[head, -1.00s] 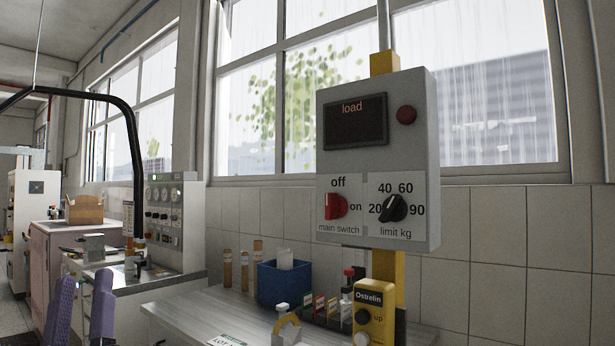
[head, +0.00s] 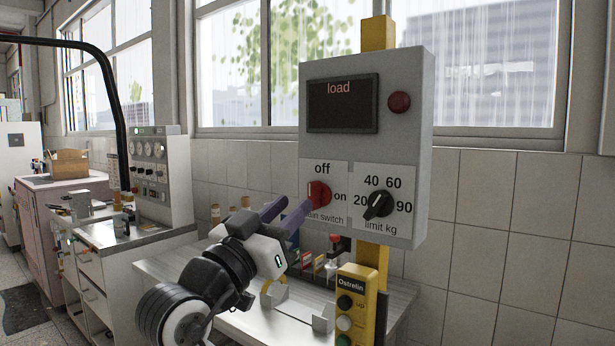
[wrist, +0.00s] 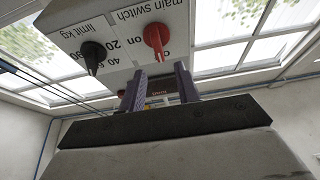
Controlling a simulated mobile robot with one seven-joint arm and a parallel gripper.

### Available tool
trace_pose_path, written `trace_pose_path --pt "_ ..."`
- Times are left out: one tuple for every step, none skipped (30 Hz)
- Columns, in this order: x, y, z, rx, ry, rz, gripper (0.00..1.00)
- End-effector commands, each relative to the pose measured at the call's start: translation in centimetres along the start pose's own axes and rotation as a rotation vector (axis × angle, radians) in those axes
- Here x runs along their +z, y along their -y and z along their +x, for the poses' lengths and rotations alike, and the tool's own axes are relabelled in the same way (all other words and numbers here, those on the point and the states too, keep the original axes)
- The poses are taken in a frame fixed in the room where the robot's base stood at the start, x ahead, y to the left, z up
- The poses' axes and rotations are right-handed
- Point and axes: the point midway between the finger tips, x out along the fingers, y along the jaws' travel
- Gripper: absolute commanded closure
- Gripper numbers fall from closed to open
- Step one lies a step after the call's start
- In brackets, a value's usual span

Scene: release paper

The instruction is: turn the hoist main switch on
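The main switch is a red knob (head: 318,194) on the grey hoist box (head: 421,150), with "off" above it and "on" to its right. In the wrist view, which is upside down, the red knob (wrist: 156,38) has its narrow end toward the off side. My gripper (head: 296,204) comes from the lower left with its purple fingers just in front of the knob. In the wrist view my gripper (wrist: 160,69) is open, its fingertips apart with nothing clamped between them. The knob shows just beyond the gap; contact cannot be told. A finger covers part of the "main switch" label.
A black limit knob (head: 378,205) sits right of the switch. A dark load display (head: 342,103) and a red lamp (head: 399,102) are above. A yellow Ostrelin pendant (head: 352,305) stands below the box. The bench (head: 240,325) holds small items.

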Motion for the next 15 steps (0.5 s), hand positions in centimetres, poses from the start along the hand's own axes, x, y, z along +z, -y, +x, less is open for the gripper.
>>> trace_pose_path --pt "-0.3 -0.1 1.3 0.003 0.003 -0.002 0.67" --pt "-0.4 -0.1 1.9 0.003 0.002 -0.002 0.67" --pt "-0.3 0.0 2.6 0.002 0.002 -0.003 0.67" --pt "-0.3 0.0 3.1 0.002 0.002 -0.003 0.67" --pt "-0.3 -0.1 3.6 0.002 0.002 -0.002 0.67" --pt "-0.3 0.0 4.2 0.001 0.001 -0.001 0.67" --pt "-0.2 0.0 4.5 0.001 0.001 -0.001 0.67" --pt "-0.2 0.0 4.9 0.0 0.001 -0.001 0.67" --pt "-0.2 0.0 5.2 0.0 0.001 -0.001 0.67" --pt "-0.1 0.0 5.4 0.0 0.001 -0.001 0.67" --pt "-0.1 0.0 5.6 0.0 0.0 -0.001 0.67" --pt "-0.1 0.0 5.8 0.0 0.0 0.0 0.67" --pt "-0.1 0.0 5.9 -0.001 0.0 0.0 0.67" --pt "0.0 0.0 6.0 -0.001 0.0 0.001 0.67" --pt "0.0 0.0 6.1 -0.001 0.0 0.001 0.67"
